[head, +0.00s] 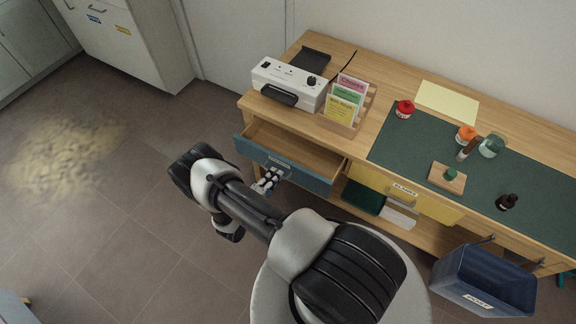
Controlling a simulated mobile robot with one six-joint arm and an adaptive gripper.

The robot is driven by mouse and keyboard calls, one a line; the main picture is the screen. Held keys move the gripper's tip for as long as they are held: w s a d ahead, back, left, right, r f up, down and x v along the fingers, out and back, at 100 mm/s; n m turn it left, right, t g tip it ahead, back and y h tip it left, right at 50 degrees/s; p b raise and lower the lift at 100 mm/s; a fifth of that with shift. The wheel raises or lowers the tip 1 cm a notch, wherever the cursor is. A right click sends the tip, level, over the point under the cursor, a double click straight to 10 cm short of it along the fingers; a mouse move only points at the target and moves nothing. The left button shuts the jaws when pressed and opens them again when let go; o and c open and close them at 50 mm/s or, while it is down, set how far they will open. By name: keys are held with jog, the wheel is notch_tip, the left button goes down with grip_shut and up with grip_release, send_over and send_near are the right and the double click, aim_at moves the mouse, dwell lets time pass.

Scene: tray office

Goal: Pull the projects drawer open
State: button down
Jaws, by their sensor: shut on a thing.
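A blue-fronted drawer (312,179) at the left of the wooden desk stands pulled out, and its bare wooden inside shows. Its small label is too small to read surely, so I cannot confirm it is the projects drawer. My gripper (270,181) is at the front of this drawer, shut on its handle (279,172). The handle is partly hidden by the fingers. My arm reaches to it from the lower right.
A yellow drawer (433,206) beside it is closed. A blue bin (482,283) hangs at the desk's front right. A white machine (289,83), a card rack (345,109) and a green mat (505,185) with small items are on the desktop (393,105).

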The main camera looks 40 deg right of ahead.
jog(key=f+v, duration=0.2)
jog(key=v, duration=0.7)
jog(key=shift+a, duration=0.25)
jog(key=shift+s, duration=0.1)
jog(key=c, duration=1.7)
grip_release()
jog(key=shift+a, duration=0.1)
jog(key=v, duration=1.1)
jog(key=shift+s+a+r, duration=0.15)
jog(key=shift+s+a, duration=0.05)
jog(key=shift+a, duration=0.1)
